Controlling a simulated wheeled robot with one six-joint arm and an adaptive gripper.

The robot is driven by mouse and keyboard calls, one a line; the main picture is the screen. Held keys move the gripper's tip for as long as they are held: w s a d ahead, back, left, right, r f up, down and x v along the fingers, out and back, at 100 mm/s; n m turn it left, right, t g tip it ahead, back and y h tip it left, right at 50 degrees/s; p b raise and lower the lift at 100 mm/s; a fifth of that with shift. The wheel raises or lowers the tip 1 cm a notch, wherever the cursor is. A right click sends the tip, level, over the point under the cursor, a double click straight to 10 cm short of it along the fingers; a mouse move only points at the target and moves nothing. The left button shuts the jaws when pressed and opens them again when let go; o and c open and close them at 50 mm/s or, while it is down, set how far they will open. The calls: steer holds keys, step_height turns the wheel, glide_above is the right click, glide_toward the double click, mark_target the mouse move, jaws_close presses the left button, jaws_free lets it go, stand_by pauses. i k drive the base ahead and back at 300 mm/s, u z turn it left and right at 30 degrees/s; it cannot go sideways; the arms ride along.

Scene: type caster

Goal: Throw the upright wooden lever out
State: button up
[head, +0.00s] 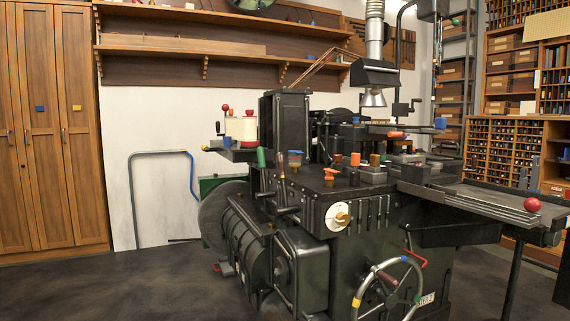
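A large black type-casting machine (285,235) stands in the middle of the room. On its left front a thin upright lever with a brownish, wood-like handle (281,164) rises from the dark linkage, leaning very slightly. It looks like the wooden lever, but it is small and its lower end merges with the dark parts. A green-handled lever (261,157) stands just left of it. My gripper does not show in the head view, and nothing is seen touching the lever.
A handwheel (357,301) with coloured marks juts out at the front. A long tray arm with a red ball (532,205) extends right. Wooden cabinets (40,130) stand left and type shelves (500,150) right. The dark floor (130,285) at front left is clear.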

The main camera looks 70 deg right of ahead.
mark_target(287, 209)
steer(key=z, duration=0.8)
steer(key=i, duration=0.85)
steer(key=z, duration=0.9)
